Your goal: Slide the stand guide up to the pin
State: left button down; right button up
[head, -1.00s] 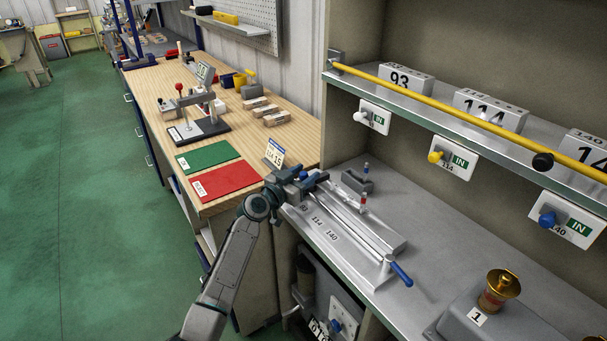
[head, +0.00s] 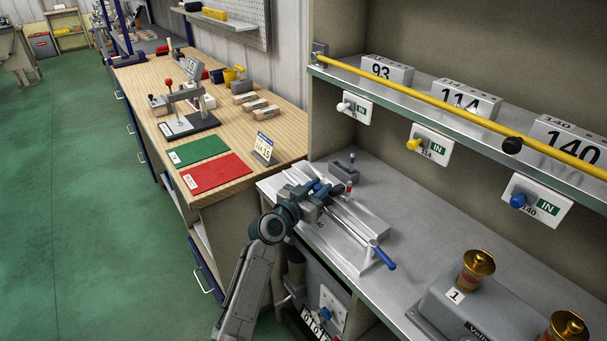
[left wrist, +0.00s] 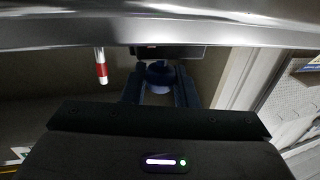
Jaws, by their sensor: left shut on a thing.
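The stand (head: 372,222) is a grey metal fixture with long rails on the bench, with a blue-handled lever (head: 386,258) at its near right end. My left gripper (head: 322,190) is over the rails and shut on the stand guide's blue knob, which shows between the fingers in the left wrist view (left wrist: 159,76). Much of the guide is hidden by the gripper. A red-and-white pin (head: 349,188) stands upright just right of the gripper, with a small gap seen from the head. The pin also shows left of the fingers in the left wrist view (left wrist: 101,68).
A grey block with a blue-tipped peg (head: 345,172) sits behind the stand. A yellow bar (head: 430,99) crosses the shelf front above. A grey box with brass knobs (head: 455,300) stands at right. The wooden table (head: 285,150) with red and green mats is at left.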

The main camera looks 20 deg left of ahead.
pick_arm(q)
jog(key=shift+s+d+f, duration=0.1)
jog(key=shift+s+d, duration=0.35)
jog(key=shift+d, duration=0.1)
jog(key=shift+s+d, duration=0.4)
jog(key=shift+d, duration=0.1)
jog(key=c, duration=1.2)
grip_release()
jog(key=shift+w+a, duration=0.1)
pick_arm(e)
jog(key=shift+w+a, duration=0.35)
jog(key=shift+a, duration=0.3)
jog(key=shift+d, duration=0.1)
